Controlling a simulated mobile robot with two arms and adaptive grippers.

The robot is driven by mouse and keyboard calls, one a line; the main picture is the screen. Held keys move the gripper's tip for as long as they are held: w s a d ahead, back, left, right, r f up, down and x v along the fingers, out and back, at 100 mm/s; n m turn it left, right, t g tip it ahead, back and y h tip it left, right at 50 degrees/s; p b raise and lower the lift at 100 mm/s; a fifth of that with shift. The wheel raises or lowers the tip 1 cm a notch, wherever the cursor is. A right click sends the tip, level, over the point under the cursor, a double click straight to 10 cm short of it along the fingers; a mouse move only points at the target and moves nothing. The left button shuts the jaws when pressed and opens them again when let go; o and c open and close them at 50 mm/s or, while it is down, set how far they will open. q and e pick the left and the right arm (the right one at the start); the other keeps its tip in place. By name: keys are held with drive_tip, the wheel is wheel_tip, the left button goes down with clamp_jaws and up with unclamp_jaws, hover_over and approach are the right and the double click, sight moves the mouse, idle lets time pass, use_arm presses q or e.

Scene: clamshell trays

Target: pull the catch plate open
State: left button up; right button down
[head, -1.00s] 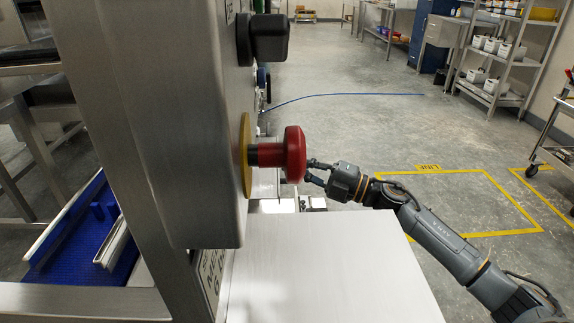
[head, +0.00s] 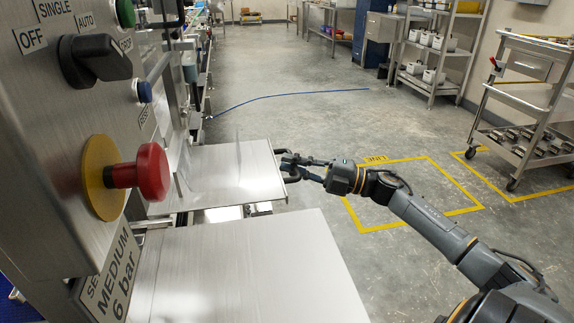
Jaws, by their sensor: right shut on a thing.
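The catch plate (head: 228,170) is a flat, bright metal plate standing out from the side of the machine, beyond a nearer metal shelf. A dark handle (head: 292,179) is at its right edge. My right gripper (head: 287,163) comes in from the right and is shut on this handle; its fingers partly hide it. My left gripper is not in view.
The bare metal shelf (head: 250,265) lies in front. A wheeled cart (head: 530,100) stands right; open floor lies between.

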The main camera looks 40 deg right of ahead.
drive_tip(key=c, duration=1.4)
unclamp_jaws()
drive_tip(key=shift+o, duration=0.2)
drive_tip(key=v, duration=1.2)
